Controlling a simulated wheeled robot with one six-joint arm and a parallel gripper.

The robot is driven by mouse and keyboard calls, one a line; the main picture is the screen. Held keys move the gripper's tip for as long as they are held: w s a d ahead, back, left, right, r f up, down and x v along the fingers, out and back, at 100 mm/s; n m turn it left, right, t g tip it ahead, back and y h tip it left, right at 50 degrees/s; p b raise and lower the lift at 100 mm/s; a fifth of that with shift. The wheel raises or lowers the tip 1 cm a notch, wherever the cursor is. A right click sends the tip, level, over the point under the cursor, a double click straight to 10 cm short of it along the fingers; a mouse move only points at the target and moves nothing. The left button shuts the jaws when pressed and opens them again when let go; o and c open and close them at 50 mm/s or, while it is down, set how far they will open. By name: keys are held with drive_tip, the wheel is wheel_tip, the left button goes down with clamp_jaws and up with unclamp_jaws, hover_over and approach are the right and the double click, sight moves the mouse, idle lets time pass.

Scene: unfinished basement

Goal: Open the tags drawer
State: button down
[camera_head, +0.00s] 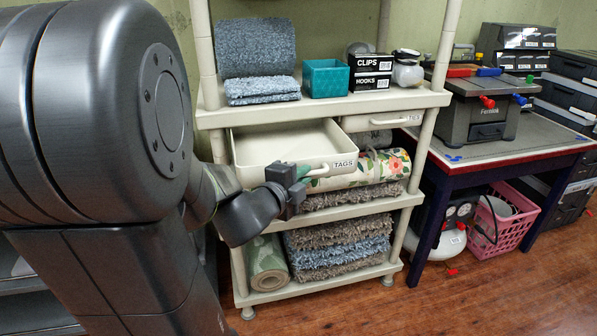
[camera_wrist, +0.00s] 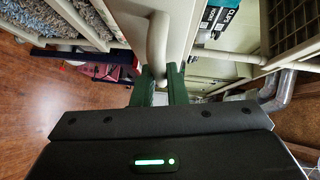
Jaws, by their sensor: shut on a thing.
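The tags drawer (camera_head: 275,147) is a cream drawer under the shelf's upper board, with a "TAGS" label at the right of its front. It is pulled out and its inside shows, looking empty. Its handle (camera_head: 318,172) is a pale bar on the front. My gripper (camera_head: 302,173) is at this handle and shut on it. In the wrist view the green fingers (camera_wrist: 160,86) close around the lower end of the curved cream handle (camera_wrist: 157,45). The far part of the drawer front is cut off in the wrist view.
A second drawer (camera_head: 383,120) labelled "TIES" is shut at the right. The upper board holds a teal bin (camera_head: 326,77), black boxes (camera_head: 370,72) and folded rugs (camera_head: 257,62). Rolled floral fabric (camera_head: 385,168) lies below the drawer. A workbench (camera_head: 500,150) stands at right.

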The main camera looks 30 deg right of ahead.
drive_tip(key=shift+s, duration=0.15)
drive_tip(key=c, duration=1.7)
unclamp_jaws()
drive_tip(key=p+v, duration=0.2)
drive_tip(key=v, duration=1.2)
drive_tip(key=shift+d, duration=0.15)
drive_tip(key=shift+b+x, duration=1)
drive_tip(key=shift+x, duration=5.9)
